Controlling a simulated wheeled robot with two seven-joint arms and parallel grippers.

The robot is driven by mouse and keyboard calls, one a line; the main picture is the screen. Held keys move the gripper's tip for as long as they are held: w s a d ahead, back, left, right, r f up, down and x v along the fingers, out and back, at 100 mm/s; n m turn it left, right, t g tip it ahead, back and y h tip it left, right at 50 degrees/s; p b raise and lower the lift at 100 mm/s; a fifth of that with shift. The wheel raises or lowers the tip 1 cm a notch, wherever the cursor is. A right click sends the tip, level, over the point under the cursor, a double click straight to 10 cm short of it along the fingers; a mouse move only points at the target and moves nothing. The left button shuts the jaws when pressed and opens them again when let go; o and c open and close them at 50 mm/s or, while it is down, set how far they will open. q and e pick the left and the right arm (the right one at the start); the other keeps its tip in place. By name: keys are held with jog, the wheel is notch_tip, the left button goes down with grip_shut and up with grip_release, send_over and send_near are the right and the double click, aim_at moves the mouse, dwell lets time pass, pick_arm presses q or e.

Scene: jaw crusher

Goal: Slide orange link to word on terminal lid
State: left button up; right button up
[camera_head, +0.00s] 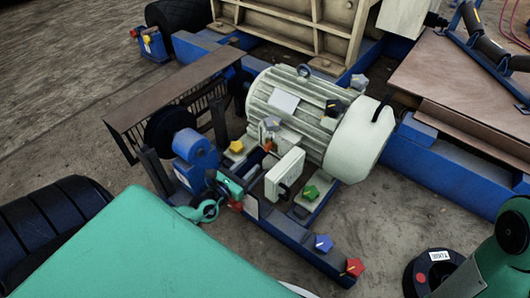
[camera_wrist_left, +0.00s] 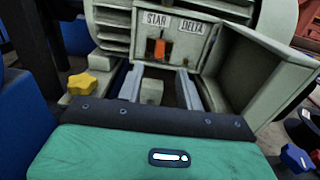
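The terminal box of the pale motor (camera_head: 310,115) shows in the left wrist view with the words STAR (camera_wrist_left: 158,19) and DELTA (camera_wrist_left: 192,26) on its upper panel. In the head view a pale box-shaped panel (camera_head: 285,174) stands beside my left gripper (camera_head: 240,186). The left gripper's fingers (camera_wrist_left: 158,88) are apart, with no object held, in front of and below the link.
A yellow knob (camera_wrist_left: 92,84) is left of the fingers. A black round object with a labelled top (camera_head: 432,270) is at the lower right, beside my right arm.

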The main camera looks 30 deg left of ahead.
aim_at(265, 149)
pick_arm(q)
jog(key=w, duration=0.3)
jog(key=w+b, duration=0.1)
jog(key=w, duration=0.2)
jog(key=w+b, duration=0.1)
jog(key=w, duration=0.2)
jog(key=shift+w+d, duration=0.1)
jog(key=shift+d, duration=0.25)
grip_shut()
